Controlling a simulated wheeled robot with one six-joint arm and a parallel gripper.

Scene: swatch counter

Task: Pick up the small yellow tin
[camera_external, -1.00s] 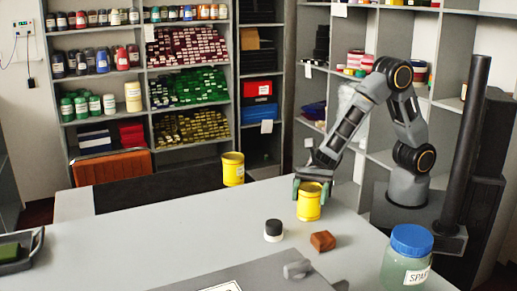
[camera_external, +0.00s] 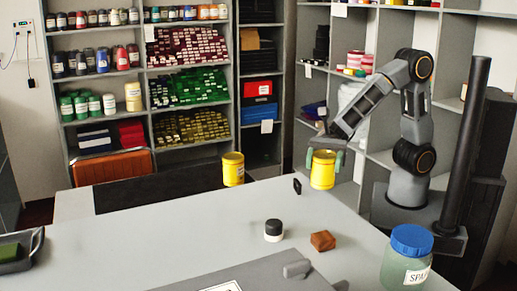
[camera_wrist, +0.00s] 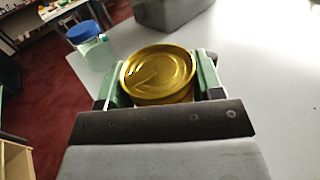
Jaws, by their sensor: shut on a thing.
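A yellow tin (camera_external: 322,171) is held in my gripper (camera_external: 325,160), raised above the grey counter near its back right edge. In the wrist view the same tin (camera_wrist: 158,76) sits between the two green fingers of my gripper (camera_wrist: 160,82), its gold lid facing the camera. The fingers are shut on its sides. A second yellow tin (camera_external: 233,169) stands upright at the back edge of the counter, to the left of the held one. I cannot tell clearly which tin is smaller.
A small black item (camera_external: 297,186) stands on the counter (camera_external: 180,225) beside the held tin. A black-capped jar (camera_external: 273,230), a brown block (camera_external: 322,241) and a blue-lidded jar (camera_external: 408,255) are nearer the front. The counter's left middle is clear.

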